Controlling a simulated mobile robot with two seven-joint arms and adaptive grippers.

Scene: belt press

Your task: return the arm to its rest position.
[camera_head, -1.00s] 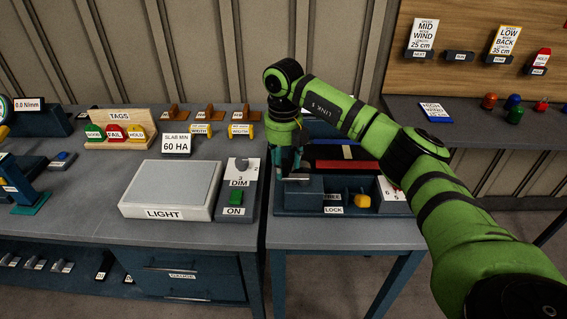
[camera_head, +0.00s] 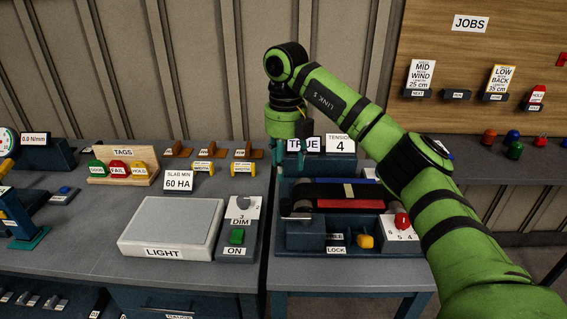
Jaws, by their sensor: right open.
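My right arm comes in from the lower right, green with black joints. Its wrist points down over the belt press (camera_head: 306,241). My right gripper (camera_head: 291,168) hangs above the press's left side, in front of the display reading TRUE and TENSION 4 (camera_head: 340,143). It looks empty and apart from the press, though its fingertips are small and dark here. The press holds a dark belt with a red strip (camera_head: 350,204), a yellow knob (camera_head: 365,241) by the LOCK label and a red knob (camera_head: 402,220) on a numbered dial. My left gripper is out of view.
A light box (camera_head: 172,252) and DIM dial unit (camera_head: 238,226) stand left of the press. A wooden JOBS board (camera_head: 430,50) and several coloured caps are at the right.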

